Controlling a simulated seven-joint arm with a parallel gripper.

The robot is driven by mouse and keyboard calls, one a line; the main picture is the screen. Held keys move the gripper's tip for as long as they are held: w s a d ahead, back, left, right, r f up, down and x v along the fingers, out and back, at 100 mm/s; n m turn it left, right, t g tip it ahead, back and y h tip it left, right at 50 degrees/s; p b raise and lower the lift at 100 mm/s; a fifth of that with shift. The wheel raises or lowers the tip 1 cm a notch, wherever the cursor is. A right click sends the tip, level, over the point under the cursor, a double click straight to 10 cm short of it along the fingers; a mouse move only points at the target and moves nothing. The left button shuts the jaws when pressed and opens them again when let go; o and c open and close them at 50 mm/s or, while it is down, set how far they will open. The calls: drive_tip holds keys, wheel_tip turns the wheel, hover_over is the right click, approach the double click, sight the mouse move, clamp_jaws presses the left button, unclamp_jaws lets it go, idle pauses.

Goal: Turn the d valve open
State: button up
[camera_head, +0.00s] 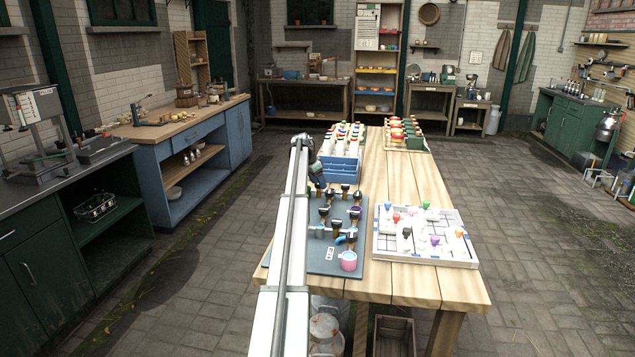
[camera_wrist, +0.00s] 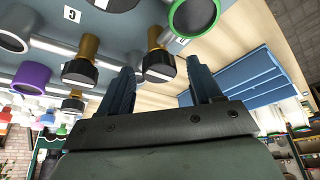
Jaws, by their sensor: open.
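The valve board (camera_head: 325,262) is a blue-grey panel on the wooden table, carrying several dark-capped valves with brass necks. Its letters are too small to read in the head view, so I cannot tell which valve is d. My gripper (camera_head: 318,172) is over the far left part of the board, partly hidden by my arm. In the wrist view my gripper (camera_wrist: 162,82) is open, with two dark blue fingers apart. A brass and black valve (camera_wrist: 158,62) shows between and beyond the fingertips, with a small letter label beside it. I cannot tell whether the fingers touch it.
A white tray (camera_head: 384,246) with coloured knobs lies to the right. A blue crate (camera_head: 338,172) with bottles is behind the board. The table's near end (camera_head: 440,285) is clear.

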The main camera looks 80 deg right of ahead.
drive_tip(key=c, duration=1)
drive_tip(key=shift+c, duration=0.2)
drive_tip(key=shift+n, duration=0.3)
drive_tip(key=n, duration=0.1)
drive_tip(key=n+t+h, duration=0.1)
drive_tip(key=n, duration=0.1)
drive_tip(key=shift+s+a+n, duration=0.1)
drive_tip(key=shift+a+n, duration=0.05)
drive_tip(key=shift+n, duration=0.15)
drive_tip(key=n+t, duration=0.2)
drive_tip(key=n, duration=0.2)
drive_tip(key=shift+s+n, duration=0.15)
drive_tip(key=shift+n, duration=0.15)
drive_tip(key=n+t, duration=0.2)
drive_tip(key=n, duration=0.3)
drive_tip(key=shift+s, duration=0.15)
drive_tip(key=shift+n+t+y, duration=0.4)
drive_tip(key=shift+n+t, duration=0.3)
drive_tip(key=shift+n, duration=1.3)
